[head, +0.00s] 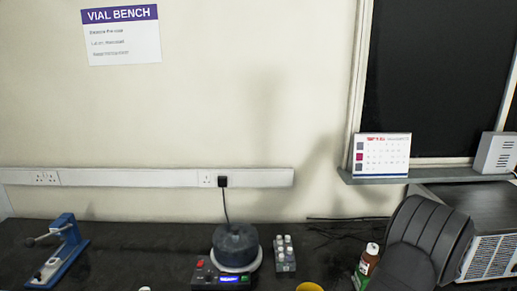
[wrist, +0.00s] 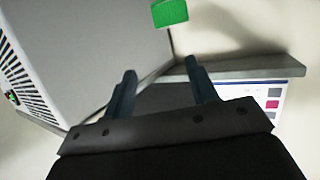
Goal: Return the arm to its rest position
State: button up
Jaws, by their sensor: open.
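My gripper (wrist: 160,68) shows in the wrist view with its two dark fingers apart and nothing between them. It is raised in front of a grey ledge (wrist: 240,68), with a large pale vented box (wrist: 90,50) to the left of the fingers. I cannot tell whether the fingers are clear of the box or touching it. I cannot make out the gripper in the head view.
The bench holds a blue hand press (head: 62,250), a black round-topped device (head: 236,243), a vial rack (head: 284,255) and a brown bottle (head: 367,265). A calendar (head: 381,155) and a white box (head: 495,153) stand on the sill. A green block (wrist: 170,13) shows above the fingers.

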jog(key=s+d+r, duration=0.2)
jog(key=s+r, duration=0.6)
jog(key=r, duration=0.1)
jog(key=w+a+r+n+y, duration=0.1)
jog(key=w+a+y, duration=0.1)
jog(key=w+a, duration=0.5)
jog(key=w+a+r+n+y, duration=0.1)
jog(key=w+a, duration=0.6)
jog(key=a, duration=1.2)
jog(key=w+a+n+t+y, duration=0.1)
jog(key=w+a+n+y, duration=0.2)
jog(key=w+a, duration=0.5)
jog(key=shift+a+r+y, duration=0.4)
jog(key=shift+a, duration=2.7)
jog(key=shift+w, duration=0.1)
jog(key=s+d+m+h, duration=0.1)
jog(key=s+d, duration=0.2)
jog(key=d, duration=0.7)
jog(key=s+d+m+h, duration=0.1)
jog(key=s+d+h, duration=0.1)
jog(key=d, duration=0.8)
jog(key=shift+s+f, duration=0.35)
jog(key=shift+s, duration=0.4)
